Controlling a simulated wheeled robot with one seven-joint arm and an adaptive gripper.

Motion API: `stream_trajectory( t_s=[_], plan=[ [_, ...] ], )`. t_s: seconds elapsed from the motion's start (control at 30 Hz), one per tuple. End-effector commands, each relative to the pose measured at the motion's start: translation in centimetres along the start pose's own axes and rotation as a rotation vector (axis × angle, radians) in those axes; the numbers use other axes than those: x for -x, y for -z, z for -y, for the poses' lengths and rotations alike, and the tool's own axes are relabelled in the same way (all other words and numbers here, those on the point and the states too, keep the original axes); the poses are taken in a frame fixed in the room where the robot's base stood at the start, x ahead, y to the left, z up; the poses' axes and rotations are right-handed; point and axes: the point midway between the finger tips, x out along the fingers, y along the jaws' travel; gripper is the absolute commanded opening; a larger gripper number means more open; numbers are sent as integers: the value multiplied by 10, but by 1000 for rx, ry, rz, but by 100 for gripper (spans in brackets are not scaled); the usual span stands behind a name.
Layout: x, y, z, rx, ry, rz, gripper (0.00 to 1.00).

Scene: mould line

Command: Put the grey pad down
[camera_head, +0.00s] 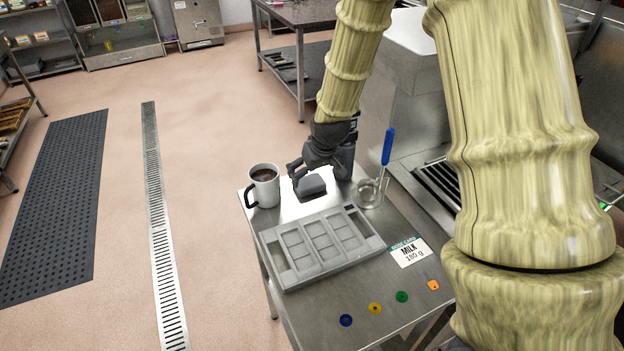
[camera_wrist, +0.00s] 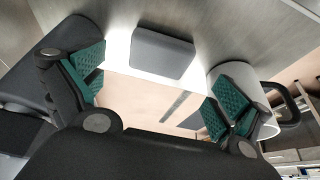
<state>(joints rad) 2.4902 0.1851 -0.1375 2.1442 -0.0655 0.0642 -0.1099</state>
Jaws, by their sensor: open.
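The grey pad (camera_head: 311,186) is a small rounded block. It appears to lie flat on the steel table (camera_head: 345,301), behind the mould tray and right of the mug. My gripper (camera_head: 317,172) is just above and behind the pad. In the wrist view the pad (camera_wrist: 162,55) sits centred beyond the gap between the two green-lined fingers. My gripper (camera_wrist: 162,88) is open there, and neither finger visibly touches the pad.
A white mug (camera_head: 264,189) with dark liquid stands close beside one finger. The grey mould tray (camera_head: 283,275) lies in front. A blue-handled tool (camera_head: 388,146) in a glass stands to the right, near a MILK 180 g card (camera_head: 410,251). Coloured discs (camera_head: 375,308) line the front.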

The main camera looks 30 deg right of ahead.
Motion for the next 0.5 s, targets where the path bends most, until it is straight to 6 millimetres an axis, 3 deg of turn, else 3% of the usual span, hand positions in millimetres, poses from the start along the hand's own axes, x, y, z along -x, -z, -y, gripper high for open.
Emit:
stream_trajectory(
  t_s=[0.5],
  plan=[
    [52, 0, 0, 1, 0, -1, 100]
  ],
)
